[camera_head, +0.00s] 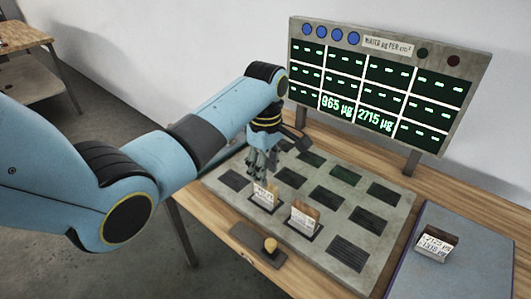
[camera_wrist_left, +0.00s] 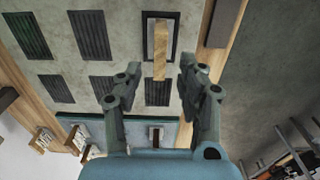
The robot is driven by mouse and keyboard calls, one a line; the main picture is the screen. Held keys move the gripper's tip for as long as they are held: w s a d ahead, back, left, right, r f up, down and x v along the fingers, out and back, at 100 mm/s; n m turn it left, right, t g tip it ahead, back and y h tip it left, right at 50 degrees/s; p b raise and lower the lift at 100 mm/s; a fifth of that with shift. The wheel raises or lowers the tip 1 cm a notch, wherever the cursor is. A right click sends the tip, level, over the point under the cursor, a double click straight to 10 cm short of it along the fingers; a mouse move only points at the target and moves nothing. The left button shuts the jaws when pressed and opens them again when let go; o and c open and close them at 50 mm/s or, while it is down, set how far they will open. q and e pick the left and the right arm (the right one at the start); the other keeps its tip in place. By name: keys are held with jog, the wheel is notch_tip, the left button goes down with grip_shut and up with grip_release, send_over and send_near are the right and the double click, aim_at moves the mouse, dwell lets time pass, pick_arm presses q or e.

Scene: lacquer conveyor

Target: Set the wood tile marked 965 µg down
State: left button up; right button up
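Two wood tiles with white labels stand upright on pads in the front row of the grey board (camera_head: 328,163). The left one (camera_head: 265,196) is in the column that matches the lit 965 µg reading; the right one (camera_head: 304,217) matches 2715 µg. Their labels are too small to read surely. My left gripper (camera_head: 262,165) hangs just above and behind the left tile, pointing down. In the left wrist view its fingers (camera_wrist_left: 160,82) are spread, with a wood tile (camera_wrist_left: 161,50) on a pad ahead between them, not clamped. My right gripper is in no view.
The display (camera_head: 383,78) stands behind the board. A small block with a round knob (camera_head: 270,244) is at the board's front edge. Another labelled tile (camera_head: 435,243) rests on a blue-grey tray (camera_head: 470,275) at the right. Several pads are empty.

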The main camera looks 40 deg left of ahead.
pick_arm(q)
notch_tip(320, 180, up, 5)
jog(key=shift+s+f, duration=0.1)
dwell(0.6)
